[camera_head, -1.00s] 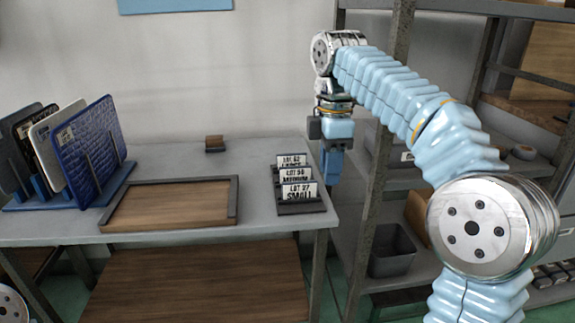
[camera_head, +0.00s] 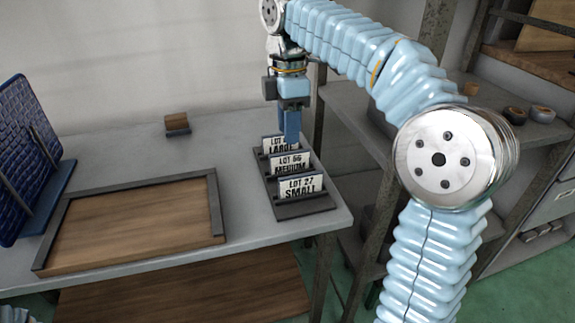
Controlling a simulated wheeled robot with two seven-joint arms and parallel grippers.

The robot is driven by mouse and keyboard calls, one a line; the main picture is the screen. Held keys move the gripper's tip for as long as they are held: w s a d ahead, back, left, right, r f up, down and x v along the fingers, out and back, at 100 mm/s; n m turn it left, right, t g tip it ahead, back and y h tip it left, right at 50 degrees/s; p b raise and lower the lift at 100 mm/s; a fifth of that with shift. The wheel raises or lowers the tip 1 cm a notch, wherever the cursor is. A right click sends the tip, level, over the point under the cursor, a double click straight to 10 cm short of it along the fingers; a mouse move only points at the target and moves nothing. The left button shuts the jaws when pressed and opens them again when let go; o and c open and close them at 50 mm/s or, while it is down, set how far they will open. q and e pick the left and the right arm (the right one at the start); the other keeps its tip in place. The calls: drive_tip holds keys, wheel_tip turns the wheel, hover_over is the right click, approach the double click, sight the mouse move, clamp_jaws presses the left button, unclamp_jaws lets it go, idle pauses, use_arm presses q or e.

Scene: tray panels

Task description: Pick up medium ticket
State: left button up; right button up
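The medium ticket (camera_head: 289,164), a white card reading "LOT 56 MEDIUM", stands upright in the middle of a dark ticket holder (camera_head: 305,206) at the table's right end. The small ticket (camera_head: 300,186) stands in front of it and the large ticket (camera_head: 272,144) behind it. My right gripper (camera_head: 291,137) points down just behind the medium ticket, beside the large ticket and partly covering that one's right side. I cannot tell whether its fingers are apart or touch any ticket. My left gripper is not in view.
A wooden tray with a dark rim (camera_head: 217,206) lies on the grey table (camera_head: 240,250), left of the holder. A small wooden block (camera_head: 177,122) stands behind it. A blue panel (camera_head: 22,150) leans in a rack at far left. Metal shelving (camera_head: 350,195) stands close on the right.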

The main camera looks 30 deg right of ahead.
sight(290, 152)
drive_tip(key=f+b, duration=0.1)
drive_tip(key=f, duration=0.7)
drive_tip(key=shift+d+f+b, duration=0.15)
drive_tip(key=shift+d+b, duration=0.05)
drive_tip(key=shift+b, duration=0.1)
clamp_jaws()
